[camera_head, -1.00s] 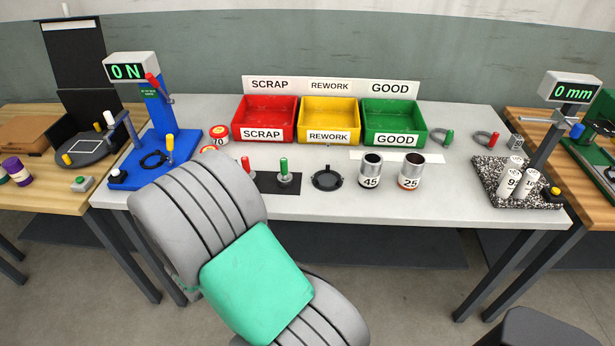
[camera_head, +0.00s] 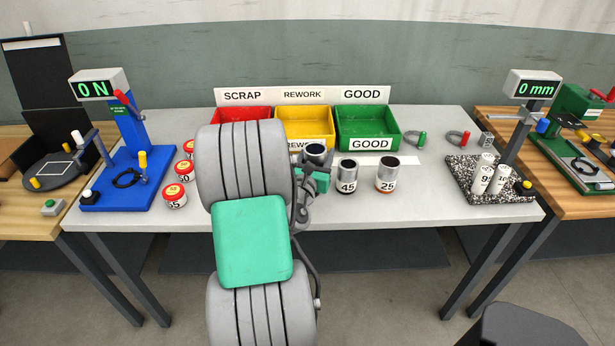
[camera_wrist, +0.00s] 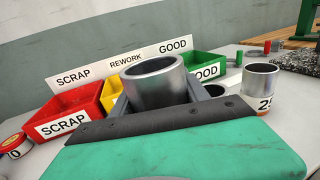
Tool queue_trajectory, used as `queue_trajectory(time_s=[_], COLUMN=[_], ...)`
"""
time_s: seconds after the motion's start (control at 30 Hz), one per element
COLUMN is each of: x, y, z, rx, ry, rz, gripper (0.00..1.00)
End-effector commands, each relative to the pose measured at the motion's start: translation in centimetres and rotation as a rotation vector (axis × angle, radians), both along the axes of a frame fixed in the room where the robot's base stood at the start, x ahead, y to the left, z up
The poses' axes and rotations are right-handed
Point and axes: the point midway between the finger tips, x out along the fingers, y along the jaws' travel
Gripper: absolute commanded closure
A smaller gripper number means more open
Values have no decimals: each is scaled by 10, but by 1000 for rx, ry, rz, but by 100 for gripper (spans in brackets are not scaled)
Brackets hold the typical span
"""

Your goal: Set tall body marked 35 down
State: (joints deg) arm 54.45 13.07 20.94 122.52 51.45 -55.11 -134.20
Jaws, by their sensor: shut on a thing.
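My gripper (camera_wrist: 155,102) is shut on an open-topped silver metal cylinder (camera_wrist: 152,82), upright or nearly so in the wrist view. Its number is not visible, so I cannot read the mark 35. In the head view the held body (camera_head: 316,151) shows its dark open top just beyond my arm, left of the tall body marked 45 (camera_head: 347,176). The tall body marked 25 (camera_head: 387,175) stands further right. I cannot tell whether the held body's base touches the table; it is hidden.
Red (camera_head: 240,115), yellow (camera_head: 305,121) and green (camera_head: 368,131) bins stand behind on the grey table (camera_head: 420,207). Several red-lidded cans (camera_head: 174,196) stand left of my arm. A blue force stand (camera_head: 130,178) is at left, a speckled gauge base (camera_head: 490,195) at right.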

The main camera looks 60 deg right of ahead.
Motion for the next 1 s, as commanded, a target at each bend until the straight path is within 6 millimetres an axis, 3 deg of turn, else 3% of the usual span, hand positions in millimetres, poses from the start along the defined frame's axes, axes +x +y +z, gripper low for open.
queue_trajectory(time_s=[0.1, 0.2, 0.37, 0.53, 0.77, 0.8, 1.0], x=[22, 34, 44, 46, 46, 46, 46], y=[-15, -24, -31, -32, -32, -32, -32], z=[-33, -48, -60, -90, -91, -91, -91], rx=[3, 1, 0, 2, -3, -2, -1], ry=[2, 1, 0, 2, -2, -2, -1], rz=[2, 1, 0, 0, 1, 1, 0], gripper=[93, 93, 93, 92, 92, 44, 27])
